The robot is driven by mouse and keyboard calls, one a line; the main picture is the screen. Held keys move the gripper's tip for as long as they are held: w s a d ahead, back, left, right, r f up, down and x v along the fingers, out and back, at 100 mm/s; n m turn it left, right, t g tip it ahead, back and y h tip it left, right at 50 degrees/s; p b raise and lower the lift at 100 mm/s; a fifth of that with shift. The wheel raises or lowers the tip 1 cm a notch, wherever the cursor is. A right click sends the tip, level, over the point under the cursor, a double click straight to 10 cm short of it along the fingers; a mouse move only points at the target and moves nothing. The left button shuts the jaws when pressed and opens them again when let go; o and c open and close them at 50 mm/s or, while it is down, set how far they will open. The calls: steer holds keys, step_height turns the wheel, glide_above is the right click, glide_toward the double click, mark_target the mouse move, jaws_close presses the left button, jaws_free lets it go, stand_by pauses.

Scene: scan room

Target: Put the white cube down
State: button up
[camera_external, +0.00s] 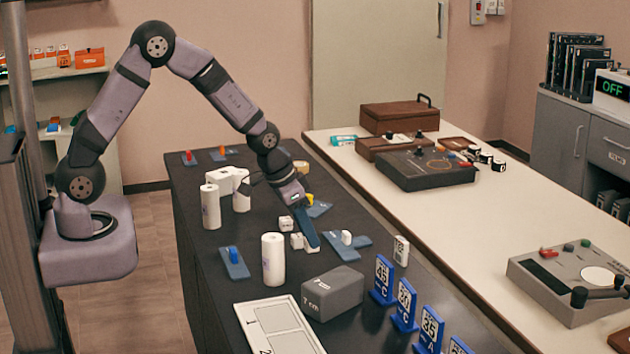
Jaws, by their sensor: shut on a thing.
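My gripper (308,242) points down over the dark table, its blue fingers low near the tabletop. It is shut on a white cube (297,241), which shows at the fingertips and is partly hidden by the near finger. Whether the cube touches the table cannot be told from this view. Another small white cube (286,223) sits just behind and to the left of the fingers.
A white cylinder (273,259) stands left in front of the gripper, and a grey block (332,293) lies nearer the camera. Blue plates (234,263) lie around. White columns (211,207) stand behind left. Blue number stands (383,281) line the right edge. A white tray (245,316) lies in front.

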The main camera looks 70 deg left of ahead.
mark_target(305, 242)
steer(key=shift+f, duration=2)
steer(key=shift+f, duration=0.1)
steer(key=o, duration=1)
steer(key=shift+v, duration=0.75)
steer(key=v, duration=1)
steer(key=shift+s+r+b, duration=0.1)
steer(key=shift+r+b, duration=0.25)
steer(key=shift+r, duration=0.1)
